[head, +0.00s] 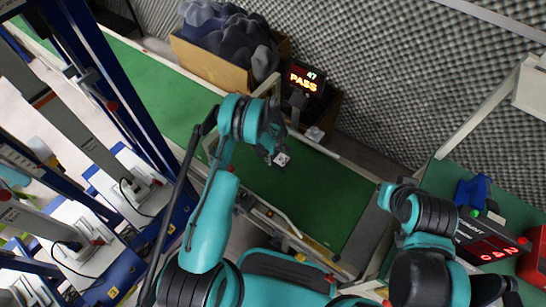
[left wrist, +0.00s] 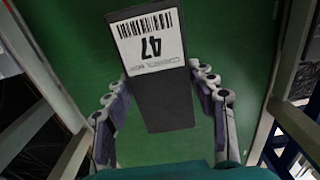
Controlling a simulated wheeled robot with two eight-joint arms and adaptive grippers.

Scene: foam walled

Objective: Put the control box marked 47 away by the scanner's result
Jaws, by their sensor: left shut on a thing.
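The control box is dark grey with a white label; in the left wrist view the box (left wrist: 165,95) shows a barcode and an upside-down 47. My left gripper (left wrist: 165,112) has its two fingers closed on the sides of the box. In the head view the box (head: 282,160) is small and mostly hidden by my left gripper (head: 272,150), above the green belt (head: 320,195). The scanner's display (head: 305,80) reads 47 and PASS. My right arm is at the lower right; I cannot make out its gripper.
A cardboard box (head: 200,62) full of dark grey lumps stands behind the belt. At the right, a green-topped table (head: 447,175) carries a blue item (head: 473,192) and a dark unit with red lit signs (head: 490,250). A red bin (head: 533,262) is at the right edge. Blue-framed racks stand left.

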